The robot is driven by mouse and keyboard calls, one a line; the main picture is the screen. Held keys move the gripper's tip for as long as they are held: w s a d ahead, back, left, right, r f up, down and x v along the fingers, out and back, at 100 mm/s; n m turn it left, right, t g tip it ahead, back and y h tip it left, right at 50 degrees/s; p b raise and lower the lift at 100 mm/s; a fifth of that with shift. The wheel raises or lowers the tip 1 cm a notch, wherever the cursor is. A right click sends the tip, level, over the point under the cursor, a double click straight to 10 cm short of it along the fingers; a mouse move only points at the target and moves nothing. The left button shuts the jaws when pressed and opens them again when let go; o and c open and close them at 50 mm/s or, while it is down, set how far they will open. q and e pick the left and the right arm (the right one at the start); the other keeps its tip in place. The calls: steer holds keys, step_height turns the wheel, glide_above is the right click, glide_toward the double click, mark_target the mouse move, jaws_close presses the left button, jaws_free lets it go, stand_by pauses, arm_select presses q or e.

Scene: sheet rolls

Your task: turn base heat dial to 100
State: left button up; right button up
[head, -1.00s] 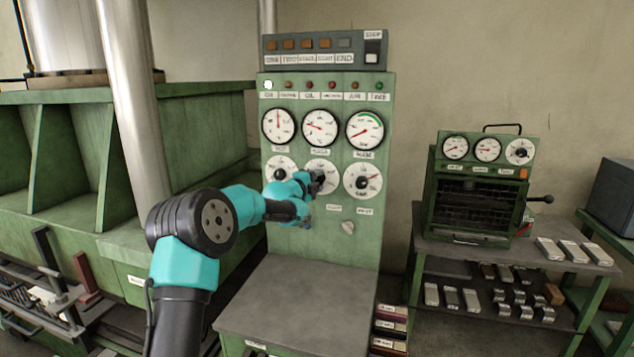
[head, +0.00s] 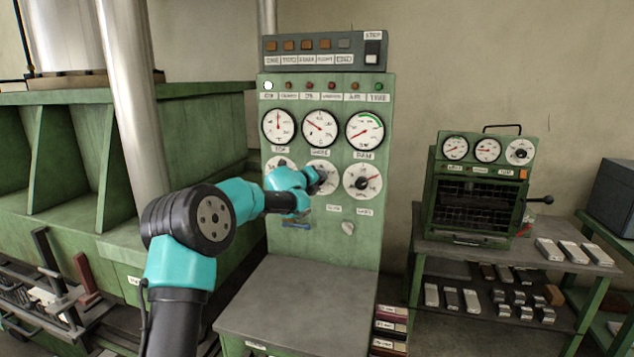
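The green control panel (head: 305,235) stands in the middle of the head view with a row of white round gauges and a row of dials below. The base heat dial (head: 309,167) looks to be the middle one, under the base gauge (head: 319,128). My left gripper (head: 322,180) is at that dial and covers its knob and much of its scale. The fingers are too small and hidden to show how they sit on the knob. The dial's setting cannot be read. The base gauge needle points up and left. My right gripper is not in view.
The left dial (head: 277,162) is partly behind my arm; the right dial (head: 362,182) is clear. A small grey knob (head: 348,228) sits lower on the panel. A grey shelf (head: 295,305) juts out below. A small green oven (head: 475,195) stands on a table at the right.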

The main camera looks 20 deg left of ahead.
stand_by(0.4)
arm_select(q)
steer(key=o, duration=0.9)
steer(key=shift+o, duration=0.2)
steer(key=v, duration=1.7)
steer(key=shift+s, duration=0.2)
